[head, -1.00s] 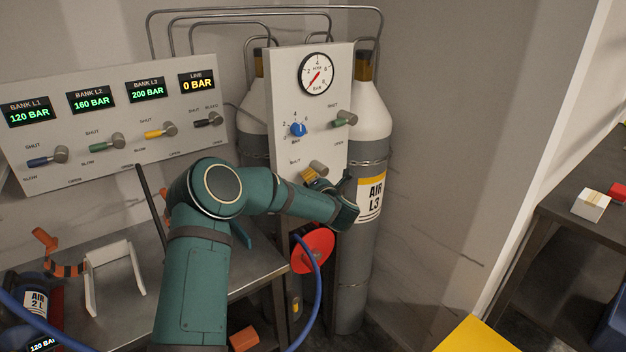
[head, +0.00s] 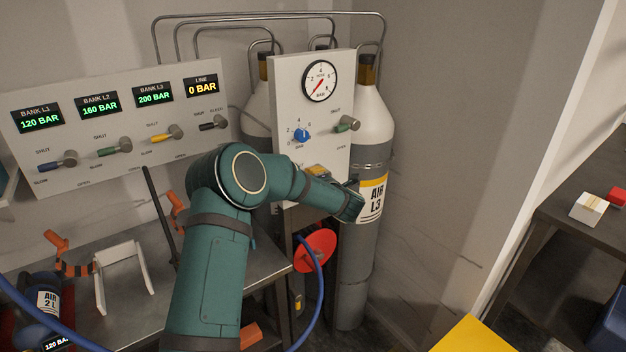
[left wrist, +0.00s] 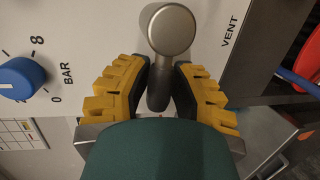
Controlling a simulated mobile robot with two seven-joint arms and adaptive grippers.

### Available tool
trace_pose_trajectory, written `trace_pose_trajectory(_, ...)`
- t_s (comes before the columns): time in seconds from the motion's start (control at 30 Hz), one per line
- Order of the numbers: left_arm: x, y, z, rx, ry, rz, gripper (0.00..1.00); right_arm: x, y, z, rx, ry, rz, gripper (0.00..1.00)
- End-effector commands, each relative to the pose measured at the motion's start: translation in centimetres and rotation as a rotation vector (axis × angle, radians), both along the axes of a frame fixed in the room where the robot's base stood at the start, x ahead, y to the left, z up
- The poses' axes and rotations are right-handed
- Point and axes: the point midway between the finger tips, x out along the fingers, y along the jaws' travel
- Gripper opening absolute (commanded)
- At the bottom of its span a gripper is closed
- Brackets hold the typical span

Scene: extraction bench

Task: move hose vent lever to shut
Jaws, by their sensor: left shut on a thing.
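The hose vent lever is on the lower part of the upright gauge panel (head: 284,110). In the left wrist view its round grey knob end (left wrist: 172,28) is at the top, and its dark handle (left wrist: 157,97) runs down between my fingers. The word VENT is printed to its right. My left gripper (left wrist: 160,68) has yellow, ridged fingers with dark pads, and is shut on this lever from both sides. In the head view my arm hides most of the lever and the lettering around it. My right gripper is in neither view.
A grey cylinder (head: 356,250) stands close at right. A red disc (head: 315,250) and blue hose (head: 318,285) hang below.

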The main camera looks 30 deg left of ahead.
Motion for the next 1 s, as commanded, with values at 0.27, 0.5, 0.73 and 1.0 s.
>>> trace_pose_trajectory(0.27,0.1,0.1,0.4,0.004,-0.008,0.002,0.3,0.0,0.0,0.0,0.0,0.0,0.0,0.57)
trace_pose_trajectory(0.5,0.0,0.0,0.2,0.001,-0.005,0.001,0.57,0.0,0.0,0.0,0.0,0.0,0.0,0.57)
trace_pose_trajectory(0.73,-0.2,-0.4,0.2,0.0,-0.003,-0.002,0.57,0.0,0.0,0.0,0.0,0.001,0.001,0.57)
trace_pose_trajectory(1.0,-2.4,-4.1,1.2,0.001,-0.004,-0.004,0.57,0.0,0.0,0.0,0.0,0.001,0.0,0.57)
